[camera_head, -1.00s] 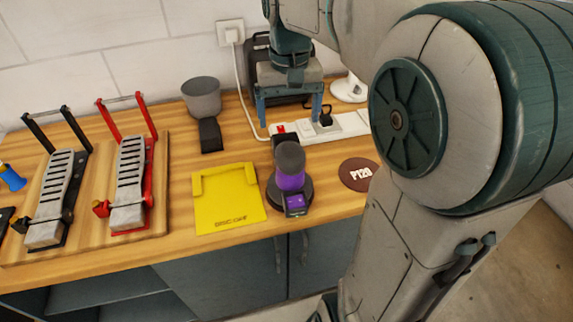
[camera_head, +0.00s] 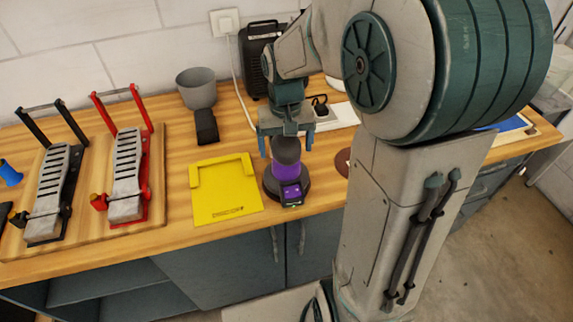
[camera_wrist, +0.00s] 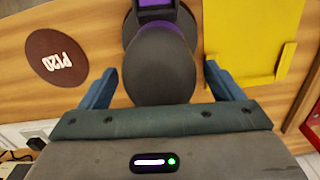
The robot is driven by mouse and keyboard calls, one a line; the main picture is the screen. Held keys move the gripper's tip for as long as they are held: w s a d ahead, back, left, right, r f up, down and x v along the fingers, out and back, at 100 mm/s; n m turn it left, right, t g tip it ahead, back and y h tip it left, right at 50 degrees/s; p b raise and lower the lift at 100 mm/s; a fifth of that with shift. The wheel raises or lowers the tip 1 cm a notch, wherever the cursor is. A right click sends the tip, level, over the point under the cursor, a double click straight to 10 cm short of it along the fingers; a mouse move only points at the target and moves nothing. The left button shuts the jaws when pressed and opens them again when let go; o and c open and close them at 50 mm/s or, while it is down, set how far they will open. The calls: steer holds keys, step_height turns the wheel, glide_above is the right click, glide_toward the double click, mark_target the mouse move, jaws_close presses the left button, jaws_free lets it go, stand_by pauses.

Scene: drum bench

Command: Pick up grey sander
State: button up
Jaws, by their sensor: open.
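The sander (camera_head: 288,172) stands upright on the wooden bench, with a grey rounded top, a purple body and a dark round base. My gripper (camera_head: 286,148) is open above it, with one blue finger on each side of the grey top. In the wrist view the sander's grey top (camera_wrist: 158,68) lies between the two open blue fingers of my gripper (camera_wrist: 160,85), with gaps on both sides. I cannot tell how far down the fingers reach. Part of the sander's base is hidden under its top in the wrist view.
A yellow tray (camera_head: 226,210) lies just left of the sander. A brown P120 disc (camera_wrist: 56,58) lies on its other side, partly hidden by my arm in the head view. A grey cup-shaped thing (camera_head: 197,92), a power strip (camera_head: 336,118) and a black case (camera_head: 256,60) stand behind.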

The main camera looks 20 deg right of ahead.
steer(key=c, duration=1.3)
steer(key=shift+w+r, duration=0.1)
steer(key=shift+r, duration=0.05)
steer(key=shift+c, duration=0.3)
